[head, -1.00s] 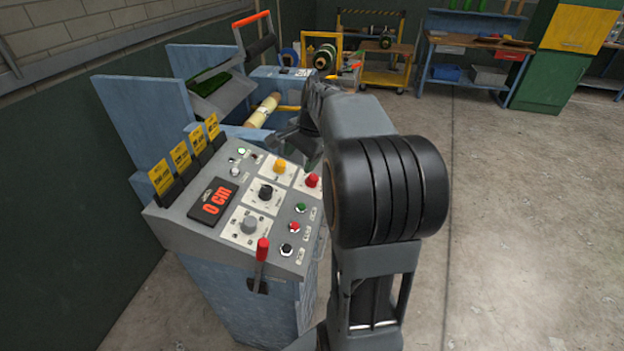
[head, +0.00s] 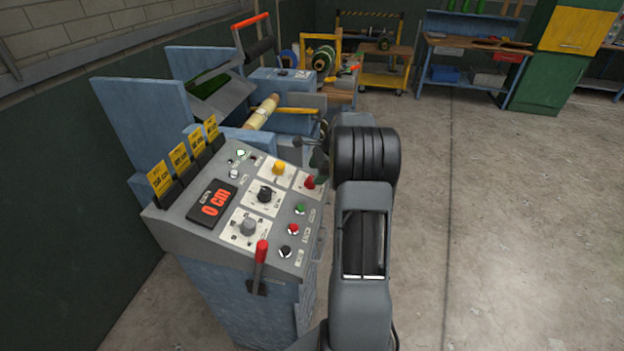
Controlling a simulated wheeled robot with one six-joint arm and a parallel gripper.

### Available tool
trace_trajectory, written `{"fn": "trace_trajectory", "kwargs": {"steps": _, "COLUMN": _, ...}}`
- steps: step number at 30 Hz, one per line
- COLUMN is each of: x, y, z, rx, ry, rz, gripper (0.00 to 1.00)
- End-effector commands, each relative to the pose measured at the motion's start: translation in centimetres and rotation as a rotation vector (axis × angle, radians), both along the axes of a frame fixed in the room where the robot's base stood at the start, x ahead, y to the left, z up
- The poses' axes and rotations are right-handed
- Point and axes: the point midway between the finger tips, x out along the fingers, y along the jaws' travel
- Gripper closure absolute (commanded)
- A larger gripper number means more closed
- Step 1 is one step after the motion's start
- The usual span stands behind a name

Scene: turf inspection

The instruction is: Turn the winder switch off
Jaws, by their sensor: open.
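The control panel (head: 185,222) on the blue machine carries several knobs and buttons. A yellow knob (head: 278,167), black rotary knob (head: 265,194), grey rotary knob (head: 248,226) and red knob (head: 309,182) sit on white plates. Green (head: 299,208), red (head: 293,229) and black (head: 285,251) buttons line the right edge. A red-handled lever (head: 261,254) is at the front. The labels are too small to tell which is the winder switch. My gripper (head: 317,154) is partly seen beyond the panel's far right corner, open, apart from the knobs; my arm hides much of it.
A display (head: 212,203) reads 0 cm, beside several yellow cards. A yellow cart (head: 384,80) and a workbench (head: 470,45) stand farther back. The floor at right is clear.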

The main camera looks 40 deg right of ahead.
Motion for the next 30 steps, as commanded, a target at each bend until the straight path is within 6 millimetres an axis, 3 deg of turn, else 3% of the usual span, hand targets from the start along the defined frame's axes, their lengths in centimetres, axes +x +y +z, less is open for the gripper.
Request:
{"fn": "trace_trajectory", "kwargs": {"steps": 9, "x": 1.0, "y": 1.1, "z": -3.3, "rx": 0.000, "ry": 0.000, "rz": 0.002, "gripper": 0.35}}
{"fn": "trace_trajectory", "kwargs": {"steps": 22, "x": 1.2, "y": 1.3, "z": -3.9, "rx": -0.001, "ry": -0.001, "rz": 0.002, "gripper": 0.35}}
{"fn": "trace_trajectory", "kwargs": {"steps": 30, "x": 1.2, "y": 1.3, "z": -3.9, "rx": -0.001, "ry": -0.001, "rz": 0.002, "gripper": 0.60}}
